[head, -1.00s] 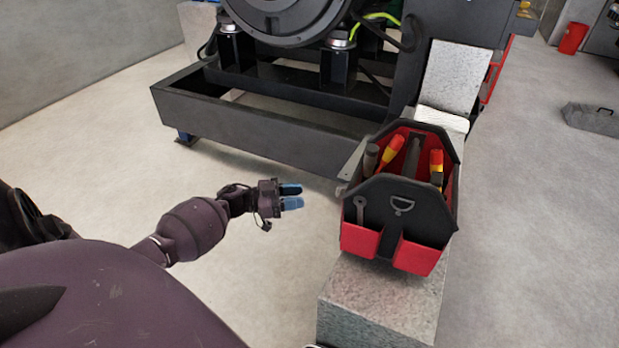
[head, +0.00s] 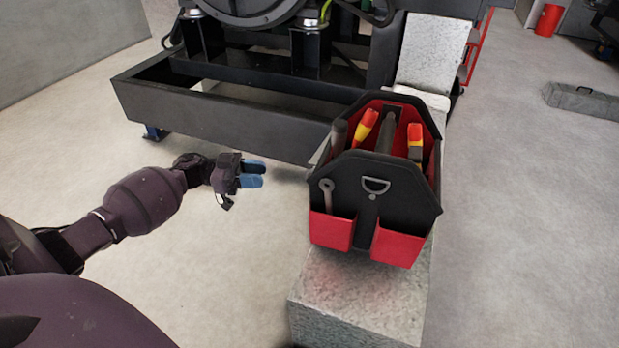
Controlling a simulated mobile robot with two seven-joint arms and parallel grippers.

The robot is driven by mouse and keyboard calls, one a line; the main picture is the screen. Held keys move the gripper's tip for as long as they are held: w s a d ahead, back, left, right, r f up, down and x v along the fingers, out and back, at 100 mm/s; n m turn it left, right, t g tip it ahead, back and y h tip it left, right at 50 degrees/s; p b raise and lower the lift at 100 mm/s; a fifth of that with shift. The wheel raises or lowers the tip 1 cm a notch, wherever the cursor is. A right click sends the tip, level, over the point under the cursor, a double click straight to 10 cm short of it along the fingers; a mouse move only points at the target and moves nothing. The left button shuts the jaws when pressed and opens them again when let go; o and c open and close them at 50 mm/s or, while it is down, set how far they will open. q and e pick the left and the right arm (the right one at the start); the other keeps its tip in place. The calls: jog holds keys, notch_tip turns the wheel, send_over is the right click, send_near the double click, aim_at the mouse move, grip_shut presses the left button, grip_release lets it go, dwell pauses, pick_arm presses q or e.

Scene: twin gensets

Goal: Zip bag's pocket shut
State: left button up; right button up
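The tool bag (head: 398,198), black with red pockets, stands upright on a grey concrete block right of centre in the head view. Several tools with red, yellow and dark handles stick up from its open top. A metal D-ring (head: 376,186) and a wrench (head: 327,192) show on its near side. I cannot make out a zip or its pull. My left gripper (head: 258,174) is to the left of the bag, apart from it, with its two blue fingertips pointing at it. The fingers have a small gap with nothing visible between them. My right gripper is not in view.
The concrete block (head: 355,305) runs under the bag. Behind it is the genset's black steel base frame (head: 225,122). A long grey box (head: 585,102) lies on the floor at right, and a red bin (head: 548,20) stands farther back. The floor right of the block is clear.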

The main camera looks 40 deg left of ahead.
pick_arm(q)
jog(key=w+d+g+b, duration=0.1)
jog(key=w+d+b, duration=0.1)
jog(key=w+d, duration=0.3)
jog(key=d, duration=0.4)
jog(key=shift+w+d+r+m+h, duration=0.2)
jog(key=shift+w+d+m+h, duration=0.1)
jog(key=shift+w+h, duration=0.1)
jog(key=shift+a, duration=0.1)
jog(key=shift+c, duration=0.3)
grip_shut()
